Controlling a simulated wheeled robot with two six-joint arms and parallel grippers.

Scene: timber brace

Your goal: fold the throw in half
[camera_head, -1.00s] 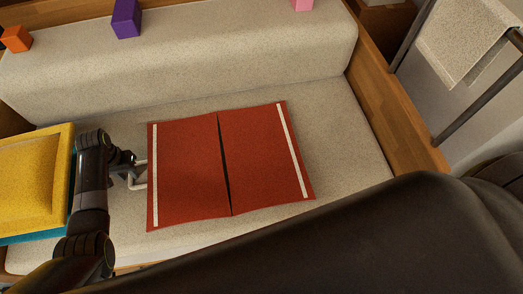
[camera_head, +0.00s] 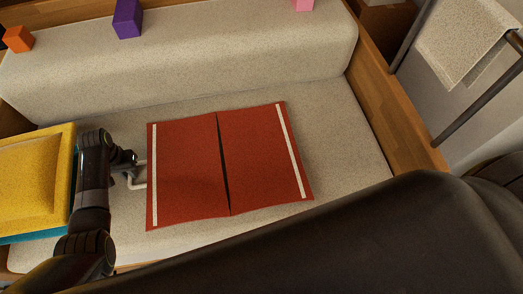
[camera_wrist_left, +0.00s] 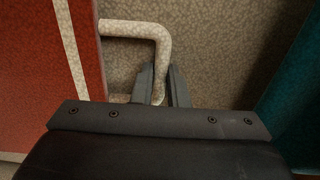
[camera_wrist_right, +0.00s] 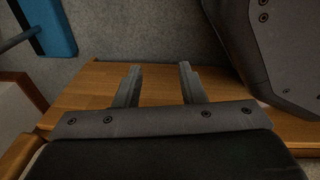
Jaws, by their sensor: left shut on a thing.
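The red throw (camera_head: 185,180) lies flat on the sofa seat, with a white stripe near its left and right edges and a dark crease or gap down the middle. A pale, bent handle (camera_wrist_left: 155,40) sticks out from its left edge. My left gripper (camera_wrist_left: 162,88) is shut on this handle, beside the throw's left edge. In the head view the left gripper (camera_head: 133,178) is at the left side of the throw. My right gripper (camera_wrist_right: 158,75) shows only in its own wrist view, open with nothing between its fingers, over a wooden surface (camera_wrist_right: 80,88).
A yellow cushion (camera_head: 30,180) on a teal one (camera_head: 35,236) lies left of my left arm. An orange block (camera_head: 18,38), a purple block (camera_head: 127,18) and a pink block (camera_head: 303,4) sit on the sofa back. Seat is clear right of the throw.

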